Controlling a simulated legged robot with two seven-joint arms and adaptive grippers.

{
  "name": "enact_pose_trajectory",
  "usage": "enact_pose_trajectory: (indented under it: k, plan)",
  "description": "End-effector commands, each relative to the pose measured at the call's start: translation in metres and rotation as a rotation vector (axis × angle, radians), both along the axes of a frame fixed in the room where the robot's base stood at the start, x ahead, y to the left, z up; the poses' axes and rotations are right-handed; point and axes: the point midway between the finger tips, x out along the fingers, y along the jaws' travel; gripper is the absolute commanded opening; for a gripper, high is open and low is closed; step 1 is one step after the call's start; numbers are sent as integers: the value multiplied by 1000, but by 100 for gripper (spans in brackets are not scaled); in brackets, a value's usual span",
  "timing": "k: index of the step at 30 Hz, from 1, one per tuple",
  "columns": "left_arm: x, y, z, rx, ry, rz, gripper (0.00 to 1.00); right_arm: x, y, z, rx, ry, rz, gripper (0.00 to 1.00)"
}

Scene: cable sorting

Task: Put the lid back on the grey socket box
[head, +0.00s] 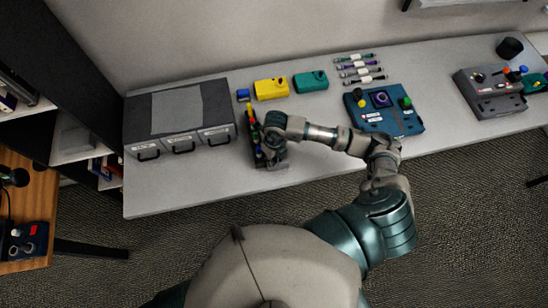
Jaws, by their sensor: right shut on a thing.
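A grey box (491,103) with several coloured plugs and a dark socket on its top stands at the right end of the table. I cannot make out a separate lid with certainty. My right gripper (266,155) points down at a dark rack (269,165) with coloured pieces, right of the drawer unit. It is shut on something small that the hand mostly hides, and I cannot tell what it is. My left gripper is out of view.
A grey three-drawer unit (219,108) stands at the table's left. A yellow box (271,89), a teal box (310,82), a small blue block (243,95) and several cables (360,70) lie at the back. A blue control box (395,121) stands right of centre, behind my right arm.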

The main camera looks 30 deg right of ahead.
Motion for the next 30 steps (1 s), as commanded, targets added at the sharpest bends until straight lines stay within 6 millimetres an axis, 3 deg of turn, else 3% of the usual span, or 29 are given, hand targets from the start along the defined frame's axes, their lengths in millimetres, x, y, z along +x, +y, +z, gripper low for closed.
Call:
enact_pose_trajectory:
  k: [7, 30]
  plan:
    - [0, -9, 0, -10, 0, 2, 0, 1, -1, 1, 0, -3, -1, 0]
    - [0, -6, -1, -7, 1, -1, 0, 5, -20, 4, -3, -3, -3, 0]
